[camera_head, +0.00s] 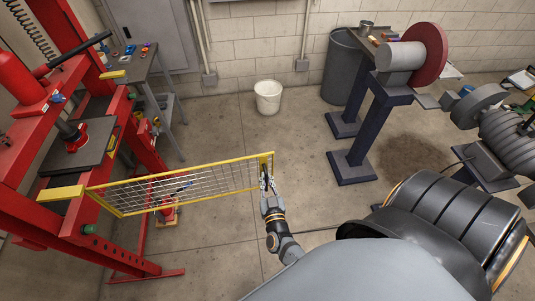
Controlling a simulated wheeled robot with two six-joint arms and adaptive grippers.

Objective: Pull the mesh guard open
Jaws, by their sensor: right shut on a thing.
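The mesh guard (187,188) is a yellow frame with a wire grid. It is attached to the red press frame (135,255) at the left and sticks out to the right, at an angle away from the press. My right gripper (267,181) is shut on the guard's free right end, by a dark handle that it partly hides. My right arm comes up from the lower right. My left gripper is not in view.
A white bucket (268,97) stands by the wall. A grey bin (345,67) and a grinder with a red wheel (428,50) are at the back right. A grey workbench (140,62) is behind the press.

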